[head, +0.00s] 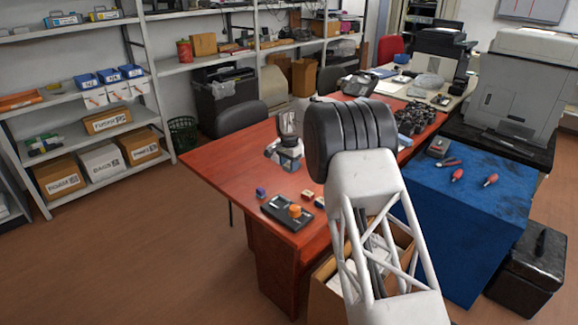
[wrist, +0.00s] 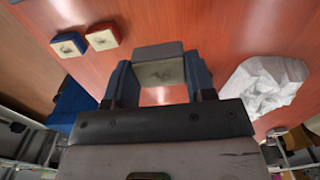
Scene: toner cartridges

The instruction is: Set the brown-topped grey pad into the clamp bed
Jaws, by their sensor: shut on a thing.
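My gripper (wrist: 160,74) is shut on a small grey pad (wrist: 157,51), held between its two dark blue fingers over the red table in the wrist view. The pad's visible face is a dull olive-brown with a darker smudge. In the head view my gripper (head: 287,158) hangs above the red table, and the pad cannot be made out there. A low black tray (head: 273,207) lies near the table's front corner, with an orange round piece (head: 295,211) on it. It may be the clamp bed; I cannot tell for sure. It is apart from my gripper.
A red pad (wrist: 102,37) and a blue pad (wrist: 69,45), both cream-topped, lie side by side. A purple block (head: 261,192) stands by the tray. Crumpled white material (wrist: 265,85) shows at right in the wrist view. The table's left part is clear.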

